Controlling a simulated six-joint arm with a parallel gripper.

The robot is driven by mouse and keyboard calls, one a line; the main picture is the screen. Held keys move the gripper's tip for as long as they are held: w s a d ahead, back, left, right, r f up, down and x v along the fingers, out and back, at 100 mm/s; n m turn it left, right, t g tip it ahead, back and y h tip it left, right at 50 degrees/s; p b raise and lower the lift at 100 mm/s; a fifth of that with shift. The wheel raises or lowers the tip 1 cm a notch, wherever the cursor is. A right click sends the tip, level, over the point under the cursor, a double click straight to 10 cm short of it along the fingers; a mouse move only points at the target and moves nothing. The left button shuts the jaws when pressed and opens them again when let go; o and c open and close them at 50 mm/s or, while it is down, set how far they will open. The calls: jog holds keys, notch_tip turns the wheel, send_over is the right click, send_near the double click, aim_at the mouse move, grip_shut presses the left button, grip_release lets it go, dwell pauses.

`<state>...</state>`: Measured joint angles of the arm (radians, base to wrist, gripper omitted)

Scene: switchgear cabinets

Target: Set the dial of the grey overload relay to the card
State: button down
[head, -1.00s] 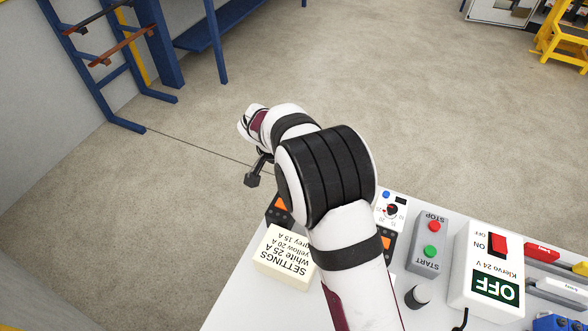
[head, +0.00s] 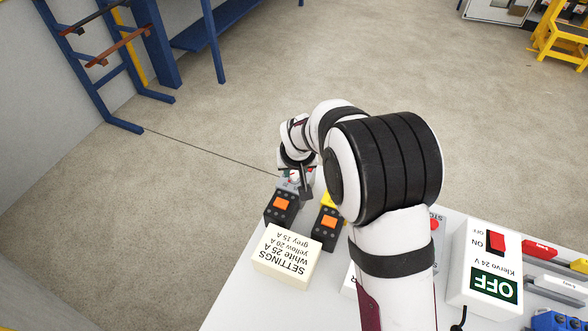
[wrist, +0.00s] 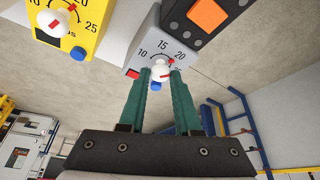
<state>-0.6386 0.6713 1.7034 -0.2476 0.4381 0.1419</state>
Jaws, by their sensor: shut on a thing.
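The grey overload relay (wrist: 150,35) is at the top middle of the wrist view, with a scale marked 10, 15, 20 and 25. My gripper (wrist: 161,72) is shut on its white dial (wrist: 160,70), one green finger on each side. The fingers partly cover the dial, and I cannot tell its exact setting. In the head view my gripper (head: 297,182) is at the far end of the board, and the relay is mostly hidden. The cream card (head: 287,255) reads, upside down, SETTINGS, white 25 A, yellow 20 A, grey 15 A.
The yellow relay (wrist: 65,25) with its own white dial is close by on the left in the wrist view. Black contactors with orange squares (head: 282,205) stand by the relays. A white OFF supply box (head: 487,270) is at the right. My arm covers the board's middle.

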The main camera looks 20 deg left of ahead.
jog(key=n+g, duration=0.1)
jog(key=n, duration=0.2)
jog(key=n+y, duration=0.1)
jog(key=n, duration=0.2)
jog(key=shift+w+d+g+y, duration=0.2)
jog(key=shift+g+y, duration=0.1)
jog(key=shift+g, duration=0.1)
jog(key=n+g, duration=0.1)
jog(key=n, duration=0.2)
jog(key=shift+n+y, duration=0.3)
jog(key=shift+n, duration=0.1)
jog(key=shift+w+d+f+n+g, duration=0.1)
jog(key=shift+n+g, duration=0.3)
jog(key=shift+n, duration=0.5)
jog(key=shift+w+n+g, duration=0.1)
jog(key=shift+n+g, duration=0.3)
jog(key=shift+n, duration=0.5)
jog(key=c, duration=0.6)
grip_release()
